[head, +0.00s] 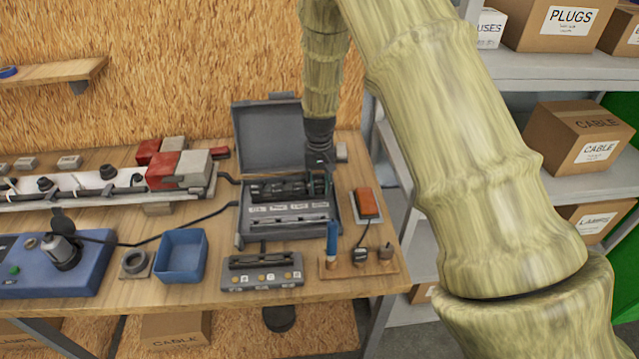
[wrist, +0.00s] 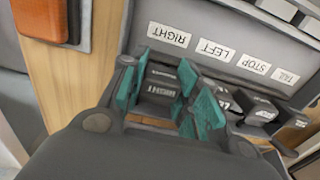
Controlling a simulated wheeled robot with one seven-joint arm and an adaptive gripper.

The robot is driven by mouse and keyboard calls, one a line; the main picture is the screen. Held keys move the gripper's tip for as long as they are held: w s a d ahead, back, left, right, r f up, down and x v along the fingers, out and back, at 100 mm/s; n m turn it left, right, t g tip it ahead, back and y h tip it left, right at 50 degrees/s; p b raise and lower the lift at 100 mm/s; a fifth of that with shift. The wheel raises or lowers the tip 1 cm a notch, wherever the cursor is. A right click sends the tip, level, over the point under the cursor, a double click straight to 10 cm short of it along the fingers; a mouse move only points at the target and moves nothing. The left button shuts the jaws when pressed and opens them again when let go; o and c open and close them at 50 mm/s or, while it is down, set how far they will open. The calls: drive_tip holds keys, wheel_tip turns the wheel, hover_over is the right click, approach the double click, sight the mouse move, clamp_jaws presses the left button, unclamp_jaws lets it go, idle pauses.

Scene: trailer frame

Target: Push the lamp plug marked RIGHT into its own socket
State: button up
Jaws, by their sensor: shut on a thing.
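My gripper (head: 318,182) reaches down into the open grey case (head: 246,226) on the bench, at the right end of a row of black plugs. In the wrist view my gripper (wrist: 167,88) has its teal fingers on either side of a black plug (wrist: 160,97) with white lettering that seems to read RIGHT, and is shut on it. The case's panel carries white labels upside down in this view: RIGHT (wrist: 169,34), LEFT (wrist: 215,50), STOP and TAIL. The plug is on the RIGHT label's side. The socket is hidden, and I cannot tell how deep the plug sits.
More black plugs (wrist: 255,108) stand close beside my fingers. The case lid (head: 268,130) stands open behind. An orange lamp (head: 367,202) lies to the right. A wooden block (head: 345,266) with a blue-handled tool, a grey switch box (head: 262,276) and a blue bin (head: 182,258) are in front.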

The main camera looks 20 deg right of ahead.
sight(319, 180)
drive_tip(key=shift+f, duration=0.2)
drive_tip(key=o, duration=0.8)
drive_tip(key=o, duration=0.4)
drive_tip(key=shift+r, duration=0.1)
drive_tip(key=shift+r+p, duration=2.25)
drive_tip(key=shift+r, duration=1.2)
